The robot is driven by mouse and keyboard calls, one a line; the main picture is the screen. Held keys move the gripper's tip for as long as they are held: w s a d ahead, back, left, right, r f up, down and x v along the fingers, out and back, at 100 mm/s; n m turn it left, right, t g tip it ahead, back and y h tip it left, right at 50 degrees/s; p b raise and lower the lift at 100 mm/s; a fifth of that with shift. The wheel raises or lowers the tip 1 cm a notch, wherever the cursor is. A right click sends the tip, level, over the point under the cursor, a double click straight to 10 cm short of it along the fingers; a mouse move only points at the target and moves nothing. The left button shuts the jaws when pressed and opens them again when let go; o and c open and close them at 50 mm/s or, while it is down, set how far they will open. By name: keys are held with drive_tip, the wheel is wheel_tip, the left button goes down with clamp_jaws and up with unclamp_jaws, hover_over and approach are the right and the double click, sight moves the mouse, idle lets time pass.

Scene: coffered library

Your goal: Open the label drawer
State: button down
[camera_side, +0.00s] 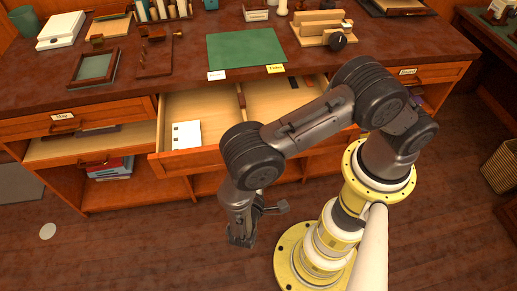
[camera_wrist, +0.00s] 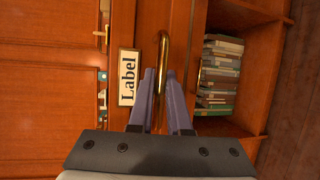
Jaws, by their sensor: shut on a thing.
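In the wrist view, a brass bar handle (camera_wrist: 163,60) runs between the two fingers of my gripper (camera_wrist: 165,90), which is shut on it. A white plate reading "Label" (camera_wrist: 127,77) sits on the reddish wood drawer front (camera_wrist: 148,28), just left of the handle. In the side view, my gripper (camera_side: 242,238) is low in front of the desk. The gripped handle and the fingertips cannot be made out there. A wide middle drawer (camera_side: 190,160) stands open, with white cards and a divider inside. I cannot tell from the side view whether it is the label drawer.
A shelf with stacked books (camera_wrist: 220,75) lies beside the handle. In the side view, the desk top (camera_side: 190,80) bears a green mat (camera_side: 246,47), trays and a wooden device (camera_side: 320,28). A drawer marked "Map" (camera_side: 62,117) is at left. Bare floor (camera_side: 140,245) lies in front.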

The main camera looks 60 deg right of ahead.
drive_tip(key=shift+s+a, duration=0.9)
drive_tip(key=shift+a, duration=0.05)
drive_tip(key=c, duration=0.9)
unclamp_jaws()
drive_tip(key=shift+o, duration=0.2)
